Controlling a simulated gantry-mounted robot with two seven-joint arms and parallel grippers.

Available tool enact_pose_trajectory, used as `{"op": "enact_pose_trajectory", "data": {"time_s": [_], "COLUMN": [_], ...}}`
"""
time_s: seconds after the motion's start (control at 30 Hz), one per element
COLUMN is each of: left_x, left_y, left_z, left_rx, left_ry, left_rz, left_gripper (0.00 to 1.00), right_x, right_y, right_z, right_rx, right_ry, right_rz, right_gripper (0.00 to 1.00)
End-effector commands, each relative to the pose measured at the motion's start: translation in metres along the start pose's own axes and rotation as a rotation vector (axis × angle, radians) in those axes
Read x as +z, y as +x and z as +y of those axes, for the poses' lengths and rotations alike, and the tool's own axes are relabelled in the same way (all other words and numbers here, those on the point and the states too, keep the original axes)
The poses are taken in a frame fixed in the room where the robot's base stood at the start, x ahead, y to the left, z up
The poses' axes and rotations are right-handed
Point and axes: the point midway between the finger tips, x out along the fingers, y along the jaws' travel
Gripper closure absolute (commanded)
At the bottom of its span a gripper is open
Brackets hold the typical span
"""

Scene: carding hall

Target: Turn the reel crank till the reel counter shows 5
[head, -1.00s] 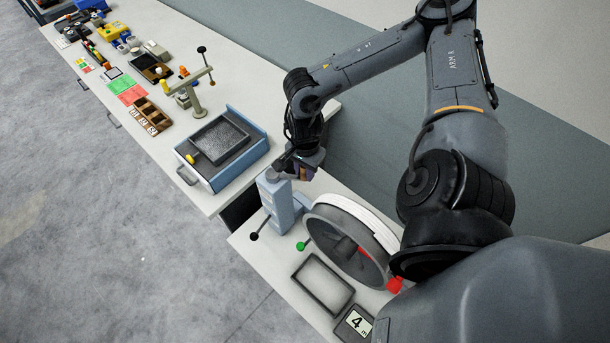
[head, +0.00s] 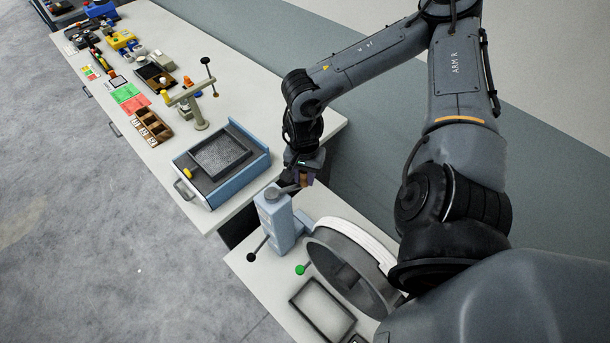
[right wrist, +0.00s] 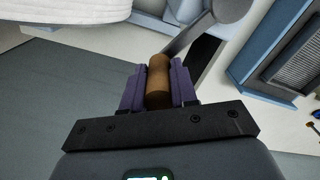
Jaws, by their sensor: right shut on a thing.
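My right gripper (head: 305,178) is shut on the brown crank handle, at the end of the grey crank arm (head: 287,188) on top of the blue-grey reel post (head: 281,225). In the right wrist view the brown handle (right wrist: 158,82) lies between the purple fingers of my right gripper (right wrist: 157,88). The grey reel drum (head: 350,270) with its white wound band (head: 362,238) stands right of the post, partly hidden by my right arm. The reel counter is almost wholly cut off at the bottom edge; its number cannot be read. My left gripper is out of view.
A black-knobbed lever (head: 252,257) and a green-knobbed lever (head: 300,269) stick out near the post and drum. An empty dark-rimmed tray (head: 298,305) lies in front. A blue drawer box (head: 250,172) stands on the neighbouring bench, with several small items beyond.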

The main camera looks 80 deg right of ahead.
Motion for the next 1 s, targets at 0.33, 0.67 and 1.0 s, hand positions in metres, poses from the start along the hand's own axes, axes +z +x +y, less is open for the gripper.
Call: {"op": "enact_pose_trajectory", "data": {"time_s": [0.33,0.67,1.0], "left_x": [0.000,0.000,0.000], "left_y": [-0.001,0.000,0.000], "left_z": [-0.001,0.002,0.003], "left_rx": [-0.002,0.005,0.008], "left_ry": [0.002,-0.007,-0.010], "left_rz": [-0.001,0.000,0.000], "left_gripper": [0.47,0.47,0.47], "right_x": [0.002,0.001,0.000], "right_y": [-0.001,-0.001,-0.025], "right_z": [-0.001,-0.001,-0.001], "right_rx": [-0.003,-0.002,-0.004], "right_ry": [-0.005,-0.003,-0.003], "right_rz": [-0.005,-0.003,0.000], "right_gripper": [0.63,0.47,0.47]}}
